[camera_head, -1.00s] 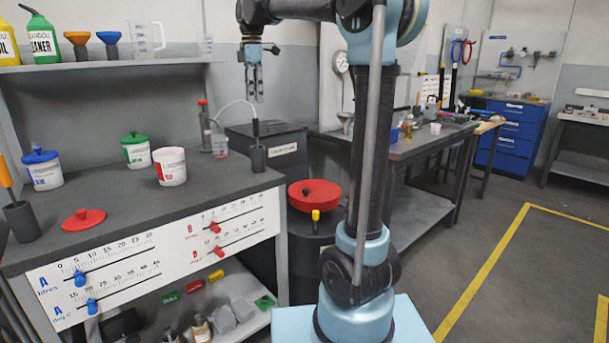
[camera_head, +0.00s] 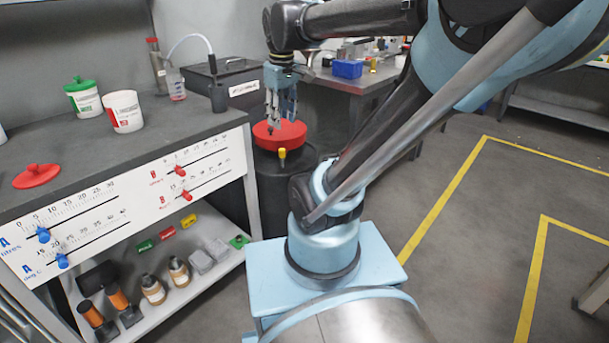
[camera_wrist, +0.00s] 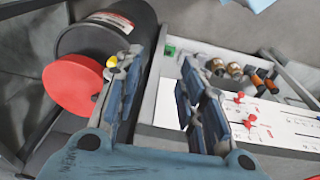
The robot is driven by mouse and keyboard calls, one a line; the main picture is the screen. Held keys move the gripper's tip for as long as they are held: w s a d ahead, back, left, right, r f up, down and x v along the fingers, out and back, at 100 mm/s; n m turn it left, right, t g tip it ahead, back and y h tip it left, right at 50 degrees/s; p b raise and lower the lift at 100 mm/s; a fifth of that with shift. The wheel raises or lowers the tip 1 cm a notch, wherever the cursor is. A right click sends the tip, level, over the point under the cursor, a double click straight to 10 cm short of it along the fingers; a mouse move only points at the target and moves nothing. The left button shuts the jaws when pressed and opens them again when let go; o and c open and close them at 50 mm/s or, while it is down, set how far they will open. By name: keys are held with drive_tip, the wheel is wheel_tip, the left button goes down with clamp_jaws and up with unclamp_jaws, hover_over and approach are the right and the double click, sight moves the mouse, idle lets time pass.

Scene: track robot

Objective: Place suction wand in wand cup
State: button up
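The suction wand (camera_head: 212,67), a thin dark stick with a pale hose at its top, stands upright in the head view. Its lower end appears to be inside the dark wand cup (camera_head: 218,98) at the bench's right back corner. The hose arcs left to a clear jar (camera_head: 176,84). My gripper (camera_head: 281,113) points down, to the right of the cup and apart from it, in front of or above the red drum lid. In the wrist view my gripper (camera_wrist: 165,92) has its fingers apart with nothing between them. Neither wand nor cup can be made out there.
The black drum's red lid (camera_head: 280,136) and yellow knob (camera_head: 282,153) are near my gripper; the lid also shows in the wrist view (camera_wrist: 70,88). A white tub (camera_head: 124,112), a green-lidded tub (camera_head: 83,98) and a red lid (camera_head: 37,176) are on the bench.

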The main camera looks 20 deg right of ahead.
drive_tip(key=s+d+f+m, duration=0.2)
drive_tip(key=s+f+m, duration=0.1)
drive_tip(key=s+f, duration=0.2)
drive_tip(key=s+d+f+m, duration=0.2)
drive_tip(key=s+f, duration=0.3)
drive_tip(key=f, duration=0.5)
drive_tip(key=shift+d+m+t, duration=0.2)
drive_tip(key=shift+m+t, duration=0.1)
drive_tip(key=shift+m, duration=0.3)
drive_tip(key=shift+w+f, duration=0.1)
drive_tip(key=shift+w+f, duration=0.15)
drive_tip(key=shift+w, duration=0.15)
